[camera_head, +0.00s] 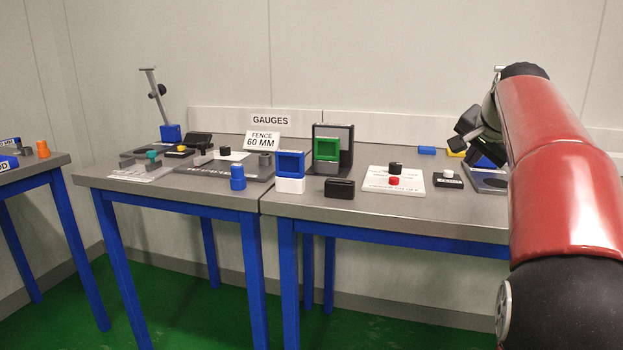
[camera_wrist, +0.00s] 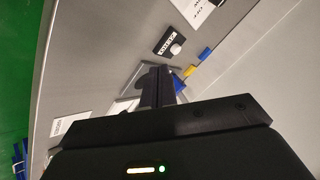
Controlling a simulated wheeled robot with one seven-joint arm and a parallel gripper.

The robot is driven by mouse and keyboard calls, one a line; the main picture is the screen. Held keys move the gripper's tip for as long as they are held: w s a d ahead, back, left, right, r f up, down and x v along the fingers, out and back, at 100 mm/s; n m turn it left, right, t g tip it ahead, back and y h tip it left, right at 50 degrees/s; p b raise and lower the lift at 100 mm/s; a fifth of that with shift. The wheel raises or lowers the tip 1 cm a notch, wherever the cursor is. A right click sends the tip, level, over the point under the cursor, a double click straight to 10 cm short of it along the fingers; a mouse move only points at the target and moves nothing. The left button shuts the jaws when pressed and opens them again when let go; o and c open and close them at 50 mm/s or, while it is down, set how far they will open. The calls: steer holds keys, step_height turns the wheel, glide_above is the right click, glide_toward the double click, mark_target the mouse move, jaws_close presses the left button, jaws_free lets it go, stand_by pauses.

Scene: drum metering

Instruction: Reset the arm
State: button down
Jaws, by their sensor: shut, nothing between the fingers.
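My arm reaches in from the right in the head view, with its red link in front. My gripper (camera_head: 462,140) is dark and hangs above the right end of the right table (camera_head: 420,213). In the wrist view my gripper (camera_wrist: 152,75) shows its dark fingers together, with nothing seen between them. The fingers cover part of a grey plate and a blue item on the tabletop. I cannot tell the exact height of the fingertips above the table.
Near my gripper are a dark block with a white knob (camera_head: 447,179), a blue block (camera_head: 427,150) and a white card with red and black knobs (camera_head: 380,179). A wall stands behind.

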steer(key=s+a+f+n+g, duration=0.1)
steer(key=s+a+f+n, duration=0.2)
steer(key=s+a+f, duration=0.2)
steer(key=s+a+f+n+g+y, duration=0.1)
steer(key=s+a+f+n, duration=0.3)
steer(key=s+f, duration=0.8)
steer(key=s+a+f+n+g, duration=0.1)
steer(key=s+a+f+n, duration=0.3)
steer(key=s, duration=1.2)
steer(key=a+f, duration=0.4)
steer(key=shift+a+f+y, duration=0.15)
steer(key=shift+a+y, duration=0.05)
steer(key=shift+y, duration=0.1)
steer(key=shift+d, duration=0.1)
